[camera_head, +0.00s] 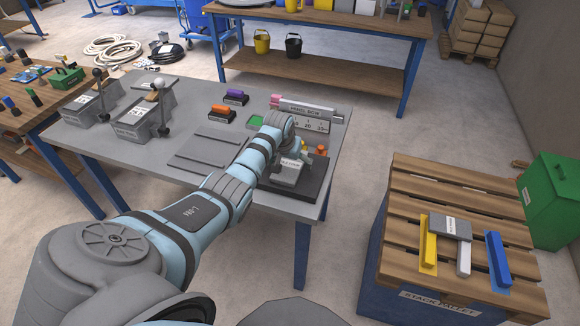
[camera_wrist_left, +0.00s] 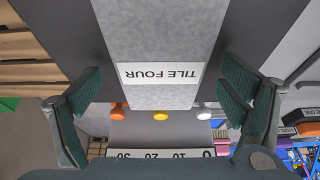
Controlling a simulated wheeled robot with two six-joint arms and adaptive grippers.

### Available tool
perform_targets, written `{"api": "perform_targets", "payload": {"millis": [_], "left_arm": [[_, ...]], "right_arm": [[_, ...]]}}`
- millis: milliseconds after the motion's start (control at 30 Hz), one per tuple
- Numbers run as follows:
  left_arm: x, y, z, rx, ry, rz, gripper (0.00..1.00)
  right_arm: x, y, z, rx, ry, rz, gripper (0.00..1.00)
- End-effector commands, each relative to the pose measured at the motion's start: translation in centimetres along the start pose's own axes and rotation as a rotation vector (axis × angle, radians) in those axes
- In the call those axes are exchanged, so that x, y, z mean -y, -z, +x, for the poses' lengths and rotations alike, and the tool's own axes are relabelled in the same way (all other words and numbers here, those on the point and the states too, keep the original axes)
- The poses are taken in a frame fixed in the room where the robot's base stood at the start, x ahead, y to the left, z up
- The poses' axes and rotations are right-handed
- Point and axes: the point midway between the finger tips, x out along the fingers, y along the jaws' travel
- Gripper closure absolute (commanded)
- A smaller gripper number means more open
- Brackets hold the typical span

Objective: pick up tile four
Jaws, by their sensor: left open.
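Tile four is a grey block (camera_wrist_left: 165,40) with a white label reading "TILE FOUR", upside down in the wrist view. It lies on a dark plate (camera_wrist_left: 232,40) and fills the space ahead of my left gripper (camera_wrist_left: 160,88). The gripper is open, with one green-padded finger on each side of the tile and gaps between pads and tile. In the head view my left gripper (camera_head: 298,154) is over the dark plate at the table's right end, by a grey labelled block (camera_head: 284,177). The hand partly hides that block. My right gripper is not in view.
A numbered scale (camera_head: 310,124) and a labelled grey bar (camera_head: 305,107) stand behind the hand. Orange, yellow and white knobs (camera_wrist_left: 161,115) are near the tile. Two lever devices (camera_head: 145,115) stand at left. A wooden pallet (camera_head: 410,185) with coloured bars is at right.

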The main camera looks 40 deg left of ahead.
Motion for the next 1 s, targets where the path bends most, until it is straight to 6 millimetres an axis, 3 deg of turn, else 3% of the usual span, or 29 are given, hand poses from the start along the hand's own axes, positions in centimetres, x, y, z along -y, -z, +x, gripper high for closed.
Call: {"api": "perform_targets", "payload": {"millis": [167, 600, 867, 1000], "left_arm": [[0.0, 0.1, -0.1, -0.001, 0.0, 0.0, 0.1], [0.0, 0.1, -0.1, -0.001, 0.0, 0.0, 0.8], [0.0, 0.2, -0.3, -0.004, 0.0, 0.0, 0.82], [0.0, 0.7, -1.4, -0.005, 0.0, -0.001, 0.82]], "right_arm": [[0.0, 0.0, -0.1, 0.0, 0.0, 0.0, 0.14], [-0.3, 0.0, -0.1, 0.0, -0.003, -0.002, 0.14], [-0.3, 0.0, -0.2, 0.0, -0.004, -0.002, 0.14], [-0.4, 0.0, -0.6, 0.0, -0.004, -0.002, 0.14]]}}
